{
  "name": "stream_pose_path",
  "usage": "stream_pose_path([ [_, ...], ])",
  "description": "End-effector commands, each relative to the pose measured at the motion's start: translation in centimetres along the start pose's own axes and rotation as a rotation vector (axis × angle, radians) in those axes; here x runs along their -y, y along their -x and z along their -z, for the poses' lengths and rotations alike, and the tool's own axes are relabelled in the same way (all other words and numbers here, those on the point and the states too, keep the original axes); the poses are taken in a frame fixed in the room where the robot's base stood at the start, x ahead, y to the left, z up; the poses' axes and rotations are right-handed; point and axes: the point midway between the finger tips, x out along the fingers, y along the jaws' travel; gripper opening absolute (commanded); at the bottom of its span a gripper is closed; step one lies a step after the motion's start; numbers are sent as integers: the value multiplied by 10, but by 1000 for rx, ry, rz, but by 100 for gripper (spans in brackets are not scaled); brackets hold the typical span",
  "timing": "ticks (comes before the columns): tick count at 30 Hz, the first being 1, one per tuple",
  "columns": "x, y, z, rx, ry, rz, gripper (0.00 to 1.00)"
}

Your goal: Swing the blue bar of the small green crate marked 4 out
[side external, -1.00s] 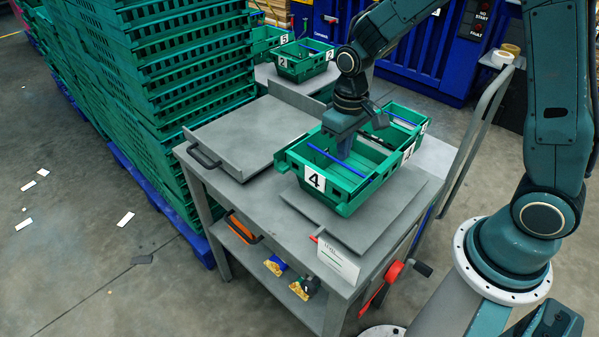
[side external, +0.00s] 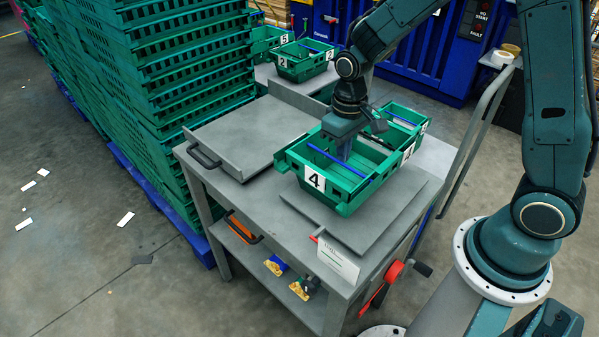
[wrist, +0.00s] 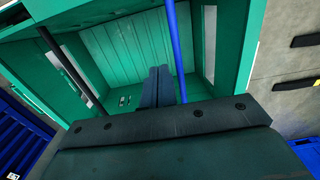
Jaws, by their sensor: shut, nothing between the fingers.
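The small green crate marked 4 (side external: 345,195) sits on the grey cart top. Its blue bar (side external: 336,163) lies across the crate's open top; in the wrist view the bar (wrist: 174,45) runs just right of my fingers. My gripper (side external: 344,153) points down at the crate's opening, beside the bar. Its fingers (wrist: 157,86) are together with nothing between them. They look very near the bar; whether they touch it I cannot tell. A dark bar (wrist: 72,68) crosses on the other side in the wrist view. The visible crate floor looks bare.
Another green crate (side external: 402,115) with a blue bar stands directly behind. A grey tray (side external: 225,138) with a black handle lies to the left. Tall green crate stacks (side external: 170,70) rise further left. Crates marked 2 (side external: 303,68) and 5 (side external: 265,42) stand at the back.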

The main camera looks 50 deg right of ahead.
Motion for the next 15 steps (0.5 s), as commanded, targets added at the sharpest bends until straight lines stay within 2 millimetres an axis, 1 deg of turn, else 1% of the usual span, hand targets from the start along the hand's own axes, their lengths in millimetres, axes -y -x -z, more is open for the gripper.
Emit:
stream_pose_path([
  [15,6,0,0,0,0,0,0],
])
